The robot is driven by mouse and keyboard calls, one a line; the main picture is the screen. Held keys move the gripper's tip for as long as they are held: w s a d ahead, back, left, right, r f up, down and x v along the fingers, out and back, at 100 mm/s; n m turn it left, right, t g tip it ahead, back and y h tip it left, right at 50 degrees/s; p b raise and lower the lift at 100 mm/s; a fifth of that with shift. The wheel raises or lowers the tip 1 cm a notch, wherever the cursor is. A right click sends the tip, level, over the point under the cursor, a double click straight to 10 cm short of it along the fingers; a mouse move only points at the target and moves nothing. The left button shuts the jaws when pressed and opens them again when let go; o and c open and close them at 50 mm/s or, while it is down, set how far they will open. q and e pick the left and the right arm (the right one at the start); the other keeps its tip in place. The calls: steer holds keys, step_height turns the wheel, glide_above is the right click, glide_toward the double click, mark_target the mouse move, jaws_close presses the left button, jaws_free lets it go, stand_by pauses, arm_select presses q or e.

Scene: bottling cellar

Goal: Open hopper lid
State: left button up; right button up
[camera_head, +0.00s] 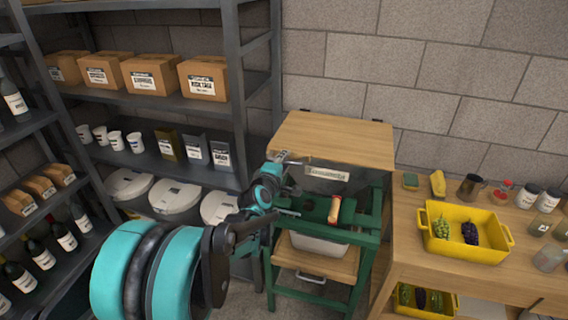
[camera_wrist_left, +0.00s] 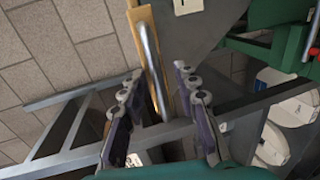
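The hopper lid (camera_head: 335,138) is a pale wooden board lying down over the green-framed machine (camera_head: 372,225), against the back wall. A white label (camera_head: 327,173) shows just under its front edge. My left gripper (camera_head: 287,163) is at the lid's front left corner. In the left wrist view, my left gripper (camera_wrist_left: 158,72) has its two fingers spread apart. A grey metal handle bar (camera_wrist_left: 150,65) beside the lid's wooden edge (camera_wrist_left: 134,30) appears in the gap between them. Whether a finger touches the bar cannot be told. My right gripper is not in view.
A grey shelf rack (camera_head: 240,90) with boxes, cups and bottles stands left.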

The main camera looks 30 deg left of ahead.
arm_select(q)
steer(key=shift+c, duration=0.4)
jaws_close()
steer(key=shift+r, duration=0.1)
